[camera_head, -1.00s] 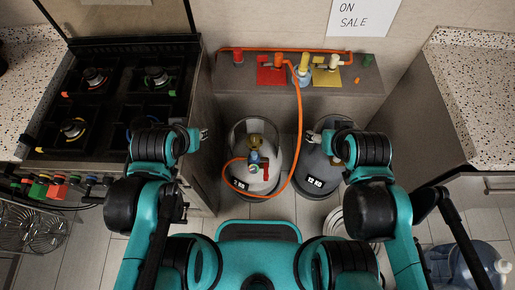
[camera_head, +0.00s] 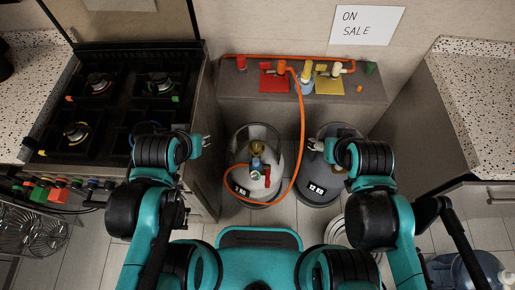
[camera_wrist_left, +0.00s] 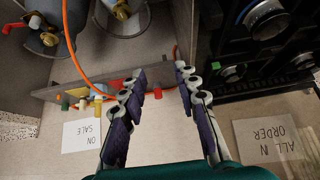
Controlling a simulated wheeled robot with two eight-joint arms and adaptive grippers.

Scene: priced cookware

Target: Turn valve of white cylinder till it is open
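The white cylinder (camera_head: 238,190) stands on the floor right of the stove, labelled 12 KG. Its valve (camera_head: 257,166) on top has brass, blue and red parts, with an orange hose joined to it. In the left wrist view, part of the cylinder (camera_wrist_left: 133,30) shows at the top, with its brass valve (camera_wrist_left: 122,10) cut by the edge. My left gripper (camera_head: 206,141) is up and left of the valve, apart from it. The left wrist view shows its fingers (camera_wrist_left: 158,85) spread and empty. My right gripper (camera_head: 317,146) is over the grey cylinder (camera_head: 318,188); its finger opening is unclear.
A grey ledge (camera_head: 235,85) behind the cylinders carries red and yellow plates with fittings. The orange hose (camera_head: 302,115) hangs from it. The stove (camera_head: 110,95) is at left, a counter (camera_head: 480,110) at right. A blue bottle (camera_head: 480,268) lies lower right.

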